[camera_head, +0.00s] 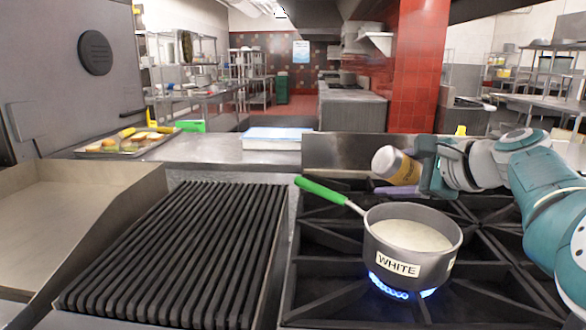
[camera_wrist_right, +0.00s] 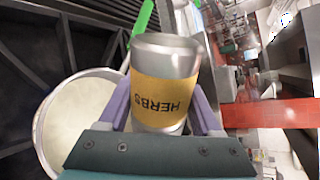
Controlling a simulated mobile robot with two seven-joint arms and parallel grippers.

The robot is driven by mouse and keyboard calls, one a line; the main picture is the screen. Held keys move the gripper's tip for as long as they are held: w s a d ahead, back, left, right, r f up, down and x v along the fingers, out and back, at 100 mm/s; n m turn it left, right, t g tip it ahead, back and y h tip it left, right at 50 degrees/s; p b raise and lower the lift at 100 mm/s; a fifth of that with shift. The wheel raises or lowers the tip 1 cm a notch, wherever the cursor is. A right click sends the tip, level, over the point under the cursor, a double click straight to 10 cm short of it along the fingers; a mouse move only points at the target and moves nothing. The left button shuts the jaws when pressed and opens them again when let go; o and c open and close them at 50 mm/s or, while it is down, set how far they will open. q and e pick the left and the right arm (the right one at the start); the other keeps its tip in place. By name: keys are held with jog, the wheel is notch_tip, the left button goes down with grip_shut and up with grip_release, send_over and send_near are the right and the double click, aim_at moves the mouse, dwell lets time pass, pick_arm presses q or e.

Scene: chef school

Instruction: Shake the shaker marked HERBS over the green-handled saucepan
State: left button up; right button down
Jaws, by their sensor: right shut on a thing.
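The shaker marked HERBS (camera_head: 397,165) is a silver cylinder with a yellow-orange band. My right gripper (camera_head: 408,178) is shut on it and holds it tilted, its silver end toward the upper left, above and behind the saucepan. In the right wrist view the shaker (camera_wrist_right: 163,85) sits between the purple fingers and its HERBS label shows upside down. The green-handled saucepan (camera_head: 415,265), labelled WHITE, stands on a lit burner with pale liquid inside. Its handle points to the upper left. The saucepan (camera_wrist_right: 45,145) also shows left of the shaker in the wrist view. My left gripper is not seen.
Blue flame (camera_head: 390,288) burns under the saucepan. A ribbed grill (camera_head: 180,250) lies to the left of the stove. A tray of food (camera_head: 125,146) and a white-blue container (camera_head: 275,138) stand on the counter behind. The air above the saucepan is free.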

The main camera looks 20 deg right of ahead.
jog(key=shift+r+p, duration=0.2)
jog(key=shift+p, duration=1.7)
jog(key=shift+f, duration=0.15)
jog(key=shift+f+n+g+h, duration=0.3)
jog(key=shift+n+h, duration=0.2)
jog(key=shift+n, duration=0.1)
jog(key=d+n+h+b, duration=0.1)
jog(key=n+h+b, duration=0.2)
jog(key=n+h, duration=0.1)
jog(key=d+f+n+h+b, duration=0.1)
jog(key=d+n+h+b, duration=0.1)
jog(key=n, duration=0.4)
jog(key=s+d+n+t+h+b, duration=0.1)
jog(key=d+n+h+b, duration=0.1)
jog(key=n+h+b, duration=0.2)
jog(key=shift+s+f+n+h+b, duration=0.15)
jog(key=shift+n+h+b, duration=0.25)
jog(key=shift+h+b, duration=0.55)
